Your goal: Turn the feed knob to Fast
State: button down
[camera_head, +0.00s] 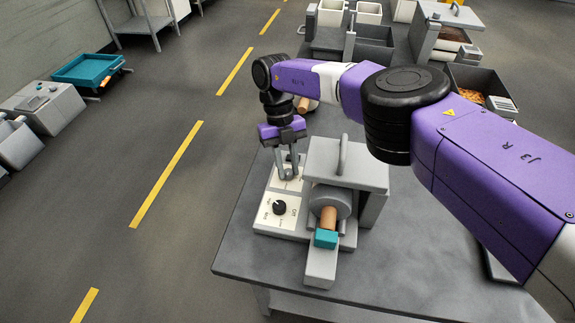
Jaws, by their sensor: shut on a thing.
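The machine (350,160) with the candy drum stands on the grey table, with a pale control panel (266,218) along its left side. A black knob (279,207) sits on the near part of the panel, with small marks I cannot read. My gripper (288,176) points down over the far part of the panel, just beyond this knob. Its fingers are shut on a knob there, which I take to be the feed knob. The fingers mostly hide that knob, so its setting cannot be told.
An orange-brown roller (328,217) and teal block (326,238) are at the machine's front, right of the panel. A grey handle (343,155) rises on top of the machine. Bins (372,50) stand at the table's far end. The near tabletop (400,270) is clear.

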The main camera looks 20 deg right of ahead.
jog(key=c, duration=1.2)
grip_release()
jog(key=shift+o, duration=0.2)
jog(key=b+v, duration=0.2)
jog(key=v, duration=0.4)
jog(key=shift+w+r, duration=0.2)
jog(key=shift+w+r+b, duration=0.15)
jog(key=shift+r+b, duration=0.2)
jog(key=shift+r, duration=0.3)
